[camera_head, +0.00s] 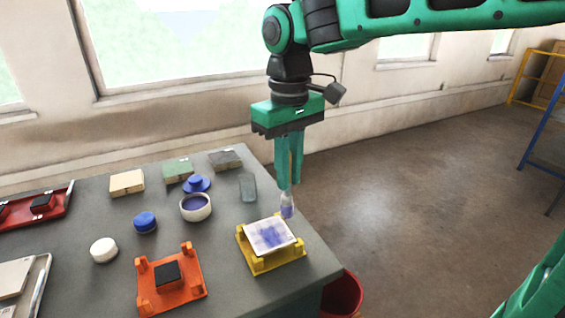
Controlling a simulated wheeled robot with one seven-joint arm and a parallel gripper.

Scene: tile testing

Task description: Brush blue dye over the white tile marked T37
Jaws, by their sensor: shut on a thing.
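My gripper (290,178) points down over the right part of the grey table and is shut on a brush (287,206) with a pale body and a bluish tip. The brush hangs near the back right corner of the white tile (264,232); I cannot tell whether it touches the tile. The tile lies tilted on a yellow stand (264,268), with uneven blue patches over its middle and white showing around them. No T37 mark is legible. A white bowl of blue dye (195,208) stands to the left, behind the tile.
An orange stand (170,295) holds a black block. Several boxes stand at the back. A red bin (343,297) is beyond the table's right edge.

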